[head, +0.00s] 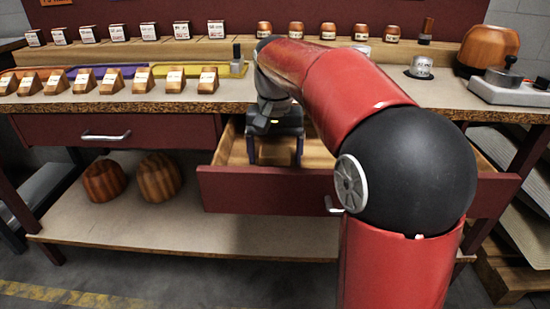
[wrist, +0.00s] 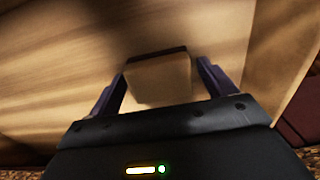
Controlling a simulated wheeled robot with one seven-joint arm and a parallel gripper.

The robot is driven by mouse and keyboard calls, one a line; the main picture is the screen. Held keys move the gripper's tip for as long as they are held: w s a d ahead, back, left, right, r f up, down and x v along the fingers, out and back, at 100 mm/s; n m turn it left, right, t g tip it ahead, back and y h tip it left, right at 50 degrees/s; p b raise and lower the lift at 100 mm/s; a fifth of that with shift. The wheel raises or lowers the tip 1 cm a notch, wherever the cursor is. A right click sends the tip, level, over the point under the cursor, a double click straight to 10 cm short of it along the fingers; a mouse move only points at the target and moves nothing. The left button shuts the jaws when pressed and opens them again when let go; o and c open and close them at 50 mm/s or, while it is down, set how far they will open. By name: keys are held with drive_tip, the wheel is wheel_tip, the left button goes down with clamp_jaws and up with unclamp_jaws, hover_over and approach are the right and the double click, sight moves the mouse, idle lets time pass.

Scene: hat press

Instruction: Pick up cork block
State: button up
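My gripper (head: 274,162) reaches down into the open drawer, with its fingers spread apart. In the wrist view, a tan block with a dark far edge, which looks like the cork block (wrist: 160,80), shows between the two fingers. A narrow gap seems to show between the block and the right finger; on the left they look very close, and I cannot tell if they touch. The block lies over the light wooden drawer floor.
The open red-fronted drawer (head: 265,193) has walls close around my gripper. The worktop (head: 150,99) above holds rows of small labelled wooden blocks and a press base (head: 505,93) at right. Two wooden hat forms (head: 159,178) stand on the lower shelf.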

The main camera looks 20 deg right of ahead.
sight(275, 151)
drive_tip(key=c, duration=0.9)
drive_tip(key=shift+c, duration=0.2)
drive_tip(key=shift+r, duration=0.15)
wheel_tip(275, 151, up, 20)
drive_tip(key=p, duration=0.6)
